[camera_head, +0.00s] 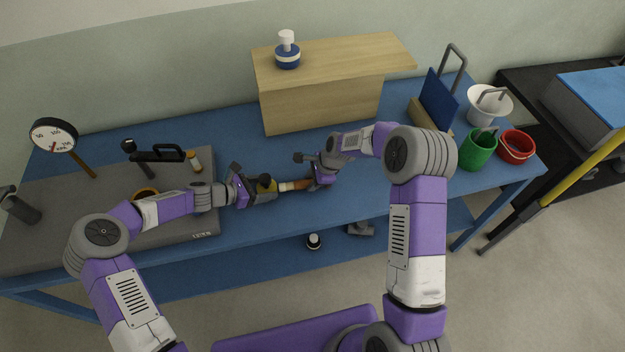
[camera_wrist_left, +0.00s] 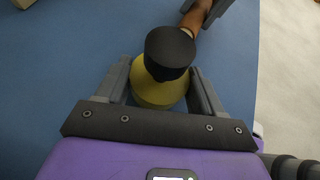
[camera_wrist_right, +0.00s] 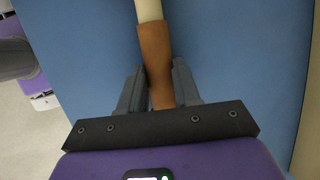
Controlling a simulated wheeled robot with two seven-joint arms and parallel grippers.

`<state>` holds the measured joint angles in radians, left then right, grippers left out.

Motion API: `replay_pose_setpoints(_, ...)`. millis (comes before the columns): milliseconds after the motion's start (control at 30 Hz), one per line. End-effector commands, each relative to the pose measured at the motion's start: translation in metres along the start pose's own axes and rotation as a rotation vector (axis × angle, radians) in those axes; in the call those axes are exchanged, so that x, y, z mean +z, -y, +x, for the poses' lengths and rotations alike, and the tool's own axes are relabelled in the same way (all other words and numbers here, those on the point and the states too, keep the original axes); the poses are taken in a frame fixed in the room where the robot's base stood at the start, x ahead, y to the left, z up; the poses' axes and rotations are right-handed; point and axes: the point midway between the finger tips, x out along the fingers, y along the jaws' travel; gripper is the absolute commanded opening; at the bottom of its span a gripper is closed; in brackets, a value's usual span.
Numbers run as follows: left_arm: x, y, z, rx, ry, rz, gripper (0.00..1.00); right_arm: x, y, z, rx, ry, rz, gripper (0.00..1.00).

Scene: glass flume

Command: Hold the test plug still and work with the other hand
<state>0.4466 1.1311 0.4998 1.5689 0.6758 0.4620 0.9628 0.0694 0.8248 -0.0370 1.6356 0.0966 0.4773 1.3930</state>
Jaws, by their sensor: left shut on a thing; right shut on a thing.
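The test plug appears to be the yellow body with a black knob (camera_head: 266,184); it also shows in the left wrist view (camera_wrist_left: 158,88). My left gripper (camera_head: 259,188) is shut around its yellow part, above the blue table. My right gripper (camera_head: 310,176) is shut on a brown handle (camera_wrist_right: 155,52) with a cream shaft (camera_wrist_right: 149,10). In the head view the shaft points left toward the plug. I cannot tell whether it touches the plug. The brown handle also shows at the top of the left wrist view (camera_wrist_left: 197,15).
A grey slab (camera_head: 205,222) on the left bears a dial gauge (camera_head: 53,135), a black-handled tool (camera_head: 160,155) and a small white-and-orange cylinder (camera_head: 194,160). A wooden box (camera_head: 320,102) stands behind. Green (camera_head: 478,151) and red (camera_head: 516,147) buckets stand right. Blue table (camera_head: 375,195) is bare in front.

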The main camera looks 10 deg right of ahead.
Motion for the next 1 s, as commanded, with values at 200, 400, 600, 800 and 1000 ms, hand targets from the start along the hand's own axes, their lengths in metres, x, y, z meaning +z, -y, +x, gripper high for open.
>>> replay_pose_setpoints(200, 0.0001, -0.0002, -0.0001, 0.000, 0.000, 0.000, 0.50, 0.0014, 0.0002, 0.0004, 0.000, 0.000, 0.000, 0.00)
replay_pose_setpoints(400, 0.0001, -0.0002, -0.0001, 0.000, 0.000, 0.000, 0.50, 0.0037, 0.0003, 0.0012, 0.000, 0.000, -0.001, 0.00)
replay_pose_setpoints(600, 0.0001, -0.0002, -0.0001, 0.000, 0.000, 0.000, 0.50, 0.0061, 0.0004, 0.0021, -0.001, 0.000, -0.001, 0.00)
replay_pose_setpoints(800, 0.0001, -0.0002, -0.0001, 0.000, 0.000, 0.000, 0.50, 0.0073, 0.0004, 0.0026, -0.001, 0.000, 0.000, 0.00)
replay_pose_setpoints(1000, 0.0001, -0.0001, 0.0000, 0.000, 0.000, 0.000, 0.50, 0.0073, -0.0010, 0.0023, -0.001, 0.000, 0.000, 0.00)
